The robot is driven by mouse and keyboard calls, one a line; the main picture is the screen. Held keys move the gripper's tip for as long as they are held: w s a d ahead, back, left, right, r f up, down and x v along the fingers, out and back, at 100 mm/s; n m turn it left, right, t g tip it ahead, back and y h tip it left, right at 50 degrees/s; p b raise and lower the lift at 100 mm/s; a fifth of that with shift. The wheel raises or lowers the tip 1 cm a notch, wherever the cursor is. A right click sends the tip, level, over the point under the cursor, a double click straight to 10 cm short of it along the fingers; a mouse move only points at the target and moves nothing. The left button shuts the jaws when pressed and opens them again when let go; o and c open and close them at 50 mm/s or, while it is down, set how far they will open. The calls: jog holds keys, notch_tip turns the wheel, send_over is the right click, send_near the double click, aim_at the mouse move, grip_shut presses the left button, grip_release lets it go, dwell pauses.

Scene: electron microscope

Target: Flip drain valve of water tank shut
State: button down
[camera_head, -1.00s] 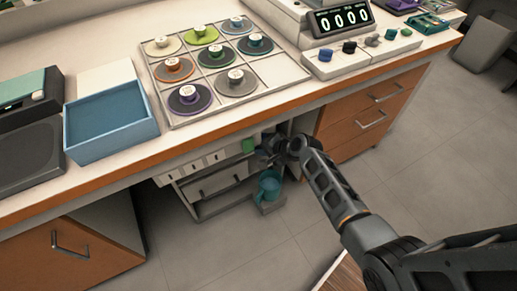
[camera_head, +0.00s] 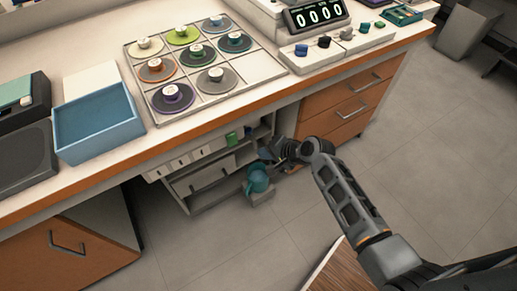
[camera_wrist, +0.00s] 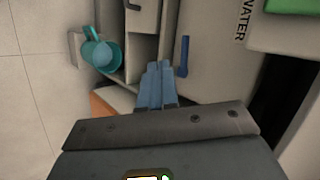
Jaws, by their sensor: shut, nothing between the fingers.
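In the wrist view the pale water tank (camera_wrist: 218,60) carries the word WATER, turned on its side. A blue lever (camera_wrist: 183,56), which looks like the drain valve, lies along the tank's edge with a short bent end. My gripper (camera_wrist: 160,68) is shut and empty, its blue fingers pointing toward the tank. The fingertips are just left of the lever's lower end; I cannot tell whether they touch it. In the head view my gripper (camera_head: 266,153) is under the bench, and the valve is too small or hidden to make out.
A teal jug (camera_head: 257,179) stands on a low ledge below my gripper; it also shows in the wrist view (camera_wrist: 104,52). The bench top (camera_head: 95,176) overhangs the shelf unit. A drawer cabinet (camera_head: 345,108) stands to the right. Open floor lies in front.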

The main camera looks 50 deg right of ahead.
notch_tip(320, 180, down, 4)
jog(key=s+a+m+t+h+b, duration=0.25)
jog(key=t+b, duration=0.25)
jog(key=b, duration=1)
jog(key=d+r+b+x, duration=0.1)
jog(key=x, duration=1.2)
jog(key=shift+w+r+b, duration=0.25)
jog(key=shift+w+b, duration=0.15)
jog(key=shift+w, duration=0.15)
jog(key=shift+d, duration=0.15)
